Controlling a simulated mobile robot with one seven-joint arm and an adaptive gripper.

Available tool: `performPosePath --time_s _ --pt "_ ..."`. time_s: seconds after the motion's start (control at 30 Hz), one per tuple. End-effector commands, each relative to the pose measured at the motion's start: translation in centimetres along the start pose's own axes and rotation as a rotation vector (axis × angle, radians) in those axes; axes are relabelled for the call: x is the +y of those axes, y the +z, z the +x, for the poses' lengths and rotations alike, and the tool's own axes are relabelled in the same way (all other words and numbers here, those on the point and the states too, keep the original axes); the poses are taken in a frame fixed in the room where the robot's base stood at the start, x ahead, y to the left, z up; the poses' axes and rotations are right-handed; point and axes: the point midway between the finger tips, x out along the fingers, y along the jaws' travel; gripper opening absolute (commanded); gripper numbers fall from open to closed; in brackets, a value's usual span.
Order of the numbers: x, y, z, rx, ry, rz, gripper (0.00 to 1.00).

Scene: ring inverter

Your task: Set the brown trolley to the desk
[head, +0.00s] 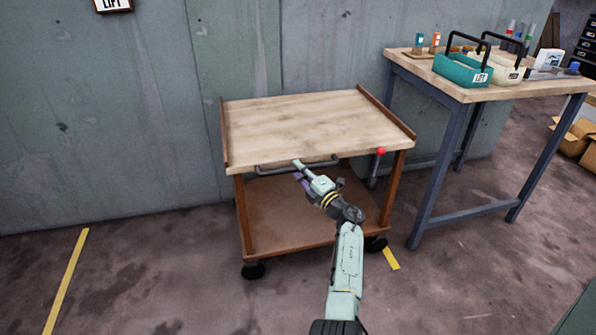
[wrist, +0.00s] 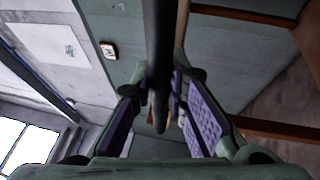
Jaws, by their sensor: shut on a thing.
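The brown trolley (head: 300,122) stands against the wall in the head view, with a light wooden top, brown side rails, a lower shelf and dark castors. A dark bar handle (head: 270,171) runs along its front edge. My gripper (head: 299,168) is at the middle of this handle. In the wrist view, the purple-padded fingers (wrist: 165,103) are on either side of the dark bar (wrist: 158,50) and shut on it. The desk (head: 500,92) stands to the right of the trolley, with a wooden top and blue-grey metal legs. A narrow gap separates the two.
A teal caddy (head: 463,72) and a cream caddy (head: 497,70) stand on the desk among small bottles. A red-knobbed lever (head: 381,152) is at the trolley's front right. Yellow floor strips lie at the left (head: 66,283) and by the right castor (head: 391,259). Floor in front is open.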

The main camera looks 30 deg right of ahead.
Motion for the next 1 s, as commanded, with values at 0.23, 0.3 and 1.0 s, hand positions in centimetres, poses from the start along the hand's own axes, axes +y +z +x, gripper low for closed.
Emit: performPosePath --time_s 0.23,0.3,1.0 --pt "0.1 0.5 -0.2 -0.011 0.001 0.000 0.25" --pt "0.1 0.4 -0.1 -0.010 0.001 0.000 0.30" --pt "0.0 0.4 -5.2 -0.012 0.000 -0.002 0.35"
